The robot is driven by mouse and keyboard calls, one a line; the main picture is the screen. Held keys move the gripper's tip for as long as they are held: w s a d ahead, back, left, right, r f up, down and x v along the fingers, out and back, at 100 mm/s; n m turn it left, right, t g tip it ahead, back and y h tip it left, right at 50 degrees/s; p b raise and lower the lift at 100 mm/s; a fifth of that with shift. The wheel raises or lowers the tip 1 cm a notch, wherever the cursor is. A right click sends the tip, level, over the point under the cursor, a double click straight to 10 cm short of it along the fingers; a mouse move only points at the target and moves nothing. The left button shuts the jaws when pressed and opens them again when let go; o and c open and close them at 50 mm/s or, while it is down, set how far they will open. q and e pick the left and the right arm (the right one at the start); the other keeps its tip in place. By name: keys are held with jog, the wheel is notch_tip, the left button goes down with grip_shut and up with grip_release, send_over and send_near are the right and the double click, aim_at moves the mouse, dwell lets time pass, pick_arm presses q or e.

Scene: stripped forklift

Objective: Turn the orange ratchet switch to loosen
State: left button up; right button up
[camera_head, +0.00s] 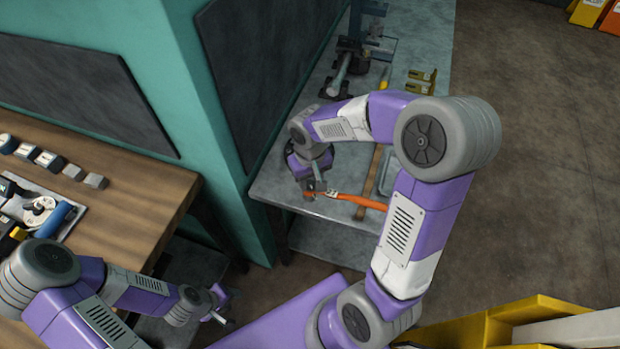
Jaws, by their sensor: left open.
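A tool with a long orange handle (362,201) lies at the front of the grey metal bench, and my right arm link hides its right end. A small orange part shows at the tool's left end, under my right gripper (316,190). My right gripper points down at this end, touching it or very close; the fingers are too small and dark to tell whether they hold it. I cannot make out a separate ratchet switch or its position. My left gripper (222,308) is open and empty, low in the picture, away from the bench.
The grey bench (292,190) stands beside a teal wall (215,120). A wooden strip (372,172) and a grey tray lie right of my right gripper. A wooden table (120,205) with tools is at left. Yellow shelving (480,330) stands at lower right.

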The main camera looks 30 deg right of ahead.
jog(key=c, duration=0.5)
jog(key=shift+n, duration=0.3)
jog(key=n+p, duration=0.2)
jog(key=n, duration=0.1)
jog(key=shift+r, duration=0.1)
jog(key=n+p, duration=0.1)
jog(key=n, duration=0.3)
jog(key=shift+p, duration=0.3)
jog(key=n+p, duration=0.2)
jog(key=n, duration=0.3)
jog(key=shift+n+p, duration=0.3)
jog(key=shift+p, duration=0.1)
jog(key=n+p, duration=0.2)
jog(key=n, duration=0.2)
jog(key=shift+n, duration=0.3)
jog(key=shift+p, duration=0.35)
